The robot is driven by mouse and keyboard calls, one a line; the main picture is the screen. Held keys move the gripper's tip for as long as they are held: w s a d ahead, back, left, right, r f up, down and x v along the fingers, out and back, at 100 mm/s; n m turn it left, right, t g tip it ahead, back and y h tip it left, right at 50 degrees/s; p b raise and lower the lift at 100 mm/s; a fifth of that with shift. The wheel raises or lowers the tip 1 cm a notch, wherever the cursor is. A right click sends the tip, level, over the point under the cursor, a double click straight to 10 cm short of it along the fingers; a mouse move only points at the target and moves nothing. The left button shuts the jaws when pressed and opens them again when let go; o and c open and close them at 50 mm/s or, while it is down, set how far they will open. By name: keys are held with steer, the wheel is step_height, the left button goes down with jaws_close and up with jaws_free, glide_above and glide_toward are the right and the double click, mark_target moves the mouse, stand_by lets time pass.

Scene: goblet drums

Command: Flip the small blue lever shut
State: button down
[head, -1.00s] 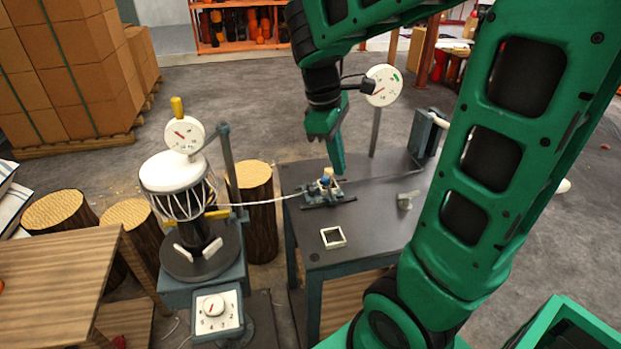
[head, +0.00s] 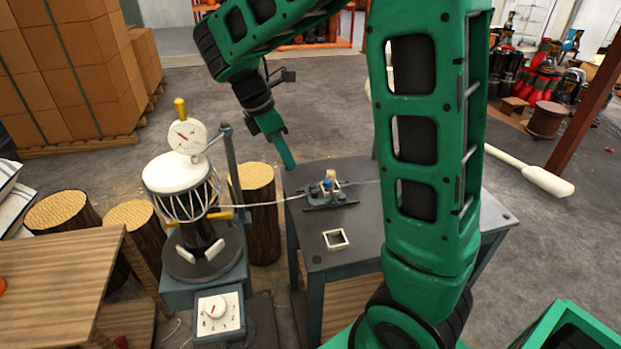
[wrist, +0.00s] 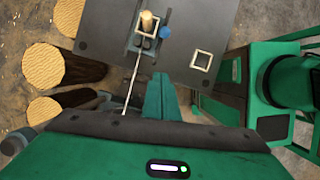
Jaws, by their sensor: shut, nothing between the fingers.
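The small blue lever (head: 327,185) is on a little clamp device (head: 318,203) on the dark table, beside a tan peg. In the wrist view the lever shows as a blue round end (wrist: 165,32) just right of the tan peg (wrist: 147,20). Whether it stands up or lies flat is hard to tell. My gripper (head: 291,166) is shut and empty. It hangs left of the clamp in the head view, apart from it. In the wrist view my fingers (wrist: 159,78) point toward the clamp, with a gap between.
A white cord (head: 265,204) runs from the clamp to a goblet drum (head: 178,173) on a stand with dials. A white square frame (head: 335,239) lies on the table (head: 370,235). Log stools (head: 256,195) stand left of the table.

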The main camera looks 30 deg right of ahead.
glide_toward(331, 191)
steer(key=w+a+f, duration=0.1)
steer(key=a+f, duration=0.4)
steer(key=shift+s+d+r, duration=0.1)
steer(key=shift+d, duration=0.9)
steer(key=shift+s+d+r, duration=0.1)
steer(key=shift+d+r, duration=0.05)
steer(key=shift+d, duration=0.85)
steer(key=shift+a, duration=0.1)
